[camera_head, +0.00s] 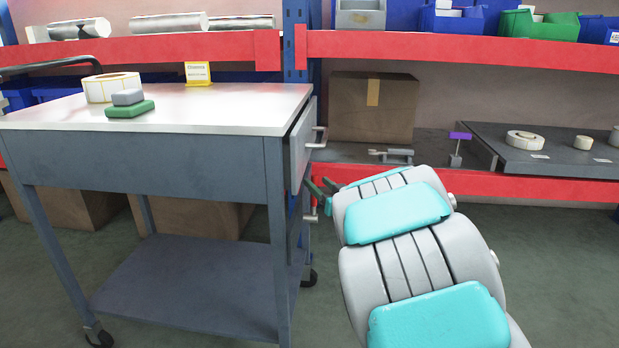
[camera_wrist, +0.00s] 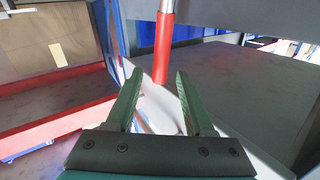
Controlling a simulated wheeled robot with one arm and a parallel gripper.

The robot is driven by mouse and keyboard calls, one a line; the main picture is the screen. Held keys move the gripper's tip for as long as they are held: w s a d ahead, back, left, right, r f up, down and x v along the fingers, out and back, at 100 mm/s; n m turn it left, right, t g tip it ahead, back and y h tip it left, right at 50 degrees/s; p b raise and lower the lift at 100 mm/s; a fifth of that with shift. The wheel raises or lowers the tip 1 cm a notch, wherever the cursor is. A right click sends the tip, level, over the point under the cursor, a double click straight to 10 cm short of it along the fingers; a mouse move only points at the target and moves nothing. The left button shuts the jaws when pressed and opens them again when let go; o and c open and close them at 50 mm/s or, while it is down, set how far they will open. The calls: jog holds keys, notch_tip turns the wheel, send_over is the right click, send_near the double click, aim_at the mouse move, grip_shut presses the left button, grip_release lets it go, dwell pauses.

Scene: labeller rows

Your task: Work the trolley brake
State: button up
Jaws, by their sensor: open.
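The grey trolley (camera_head: 150,165) with a pale top stands at left in the head view, on castors. My gripper (camera_head: 320,189) is beside its right side, below the top, partly hidden by my arm. In the wrist view my gripper (camera_wrist: 159,76) is open, with two green fingers apart. A red upright grip (camera_wrist: 163,52) with a silver rod above it shows in the gap between the fingertips. It looks like the brake lever; I cannot tell whether it touches a finger. The trolley's lower shelf (camera_wrist: 245,80) is at right in the wrist view.
A silver handle (camera_head: 317,138) sticks out of the trolley's right side. A label roll (camera_head: 112,86) and a green block (camera_head: 130,108) lie on top. Behind are red shelf beams (camera_head: 470,48) and a cardboard box (camera_head: 373,108). Floor is clear at right.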

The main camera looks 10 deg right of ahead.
jog(key=x, duration=0.6)
jog(key=shift+c, duration=0.2)
jog(key=shift+s, duration=0.1)
grip_shut()
dwell(1.0)
